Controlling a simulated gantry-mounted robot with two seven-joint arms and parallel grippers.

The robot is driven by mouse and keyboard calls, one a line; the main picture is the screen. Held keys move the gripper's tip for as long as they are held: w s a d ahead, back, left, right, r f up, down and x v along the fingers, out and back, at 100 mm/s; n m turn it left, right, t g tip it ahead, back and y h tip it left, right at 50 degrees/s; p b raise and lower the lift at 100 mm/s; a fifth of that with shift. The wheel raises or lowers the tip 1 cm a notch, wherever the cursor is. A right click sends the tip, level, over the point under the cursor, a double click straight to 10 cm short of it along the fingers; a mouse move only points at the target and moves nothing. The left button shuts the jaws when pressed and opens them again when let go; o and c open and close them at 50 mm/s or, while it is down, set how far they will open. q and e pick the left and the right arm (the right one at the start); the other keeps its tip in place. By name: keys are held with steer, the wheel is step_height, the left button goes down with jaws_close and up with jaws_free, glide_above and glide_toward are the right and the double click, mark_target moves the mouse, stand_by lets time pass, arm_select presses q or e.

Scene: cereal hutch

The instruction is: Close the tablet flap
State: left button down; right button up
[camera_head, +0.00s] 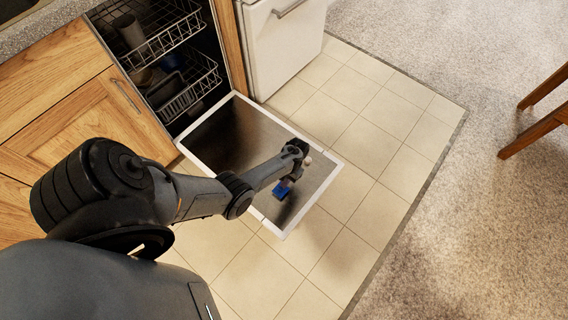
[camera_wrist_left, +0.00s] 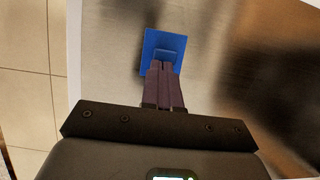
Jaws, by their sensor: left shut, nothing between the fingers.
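The dishwasher door (camera_head: 225,148) lies folded down, with a steel inner face and white rim. On it is a small blue tablet compartment with its flap (camera_head: 281,191). In the left wrist view the blue part (camera_wrist_left: 153,45) is a square plate with a smaller blue piece near its lower edge. I cannot tell how far the flap stands open. My left gripper (camera_head: 287,182) is over the door at the blue part. Its fingers, seen in the left wrist view (camera_wrist_left: 162,70), are shut and empty, and their tips overlap the blue piece; contact is unclear. My right gripper is out of view.
Behind the door, the dishwasher's upper rack (camera_head: 165,35) and lower rack (camera_head: 190,92) hold some dishes. Wooden cabinets (camera_head: 85,120) stand left and a white appliance (camera_head: 283,45) stands right. Tiled floor (camera_head: 365,150) around the door is clear. Wooden chair legs (camera_head: 535,130) are far right.

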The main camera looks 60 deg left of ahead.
arm_select(q)
steer(key=shift+r, duration=0.1)
steer(key=shift+w+r+p, duration=0.2)
steer(key=shift+r+p, duration=0.35)
steer(key=shift+r, duration=0.05)
steer(key=p+v, duration=0.5)
steer(key=v, duration=0.4)
steer(key=s+g+p, duration=0.2)
steer(key=s+p, duration=0.5)
steer(key=s, duration=0.8)
steer(key=s+d+r+m+y+p, duration=0.1)
steer(key=s+r+p, duration=0.2)
steer(key=r, duration=0.2)
steer(key=s+r+m+y+p, duration=0.2)
steer(key=r+p, duration=0.2)
steer(key=r, duration=0.1)
steer(key=w+d+r+m+t+h+p, duration=0.1)
steer(key=w+d+r+t+p, duration=0.15)
steer(key=d+r, duration=0.65)
steer(key=w+d+r+m+t+p, duration=0.1)
steer(key=w+d+r+t+p, duration=0.2)
steer(key=r, duration=1.2)
steer(key=w+d+r+m+t+h+p, duration=0.15)
steer(key=d+r+t, duration=0.35)
steer(key=r, duration=0.7)
step_height(320, 180, up, 38)
steer(key=p, duration=3.7)
steer(key=shift+d+g+y+p, duration=0.3)
steer(key=shift+d+g+y, duration=0.05)
steer(key=shift+y, duration=0.1)
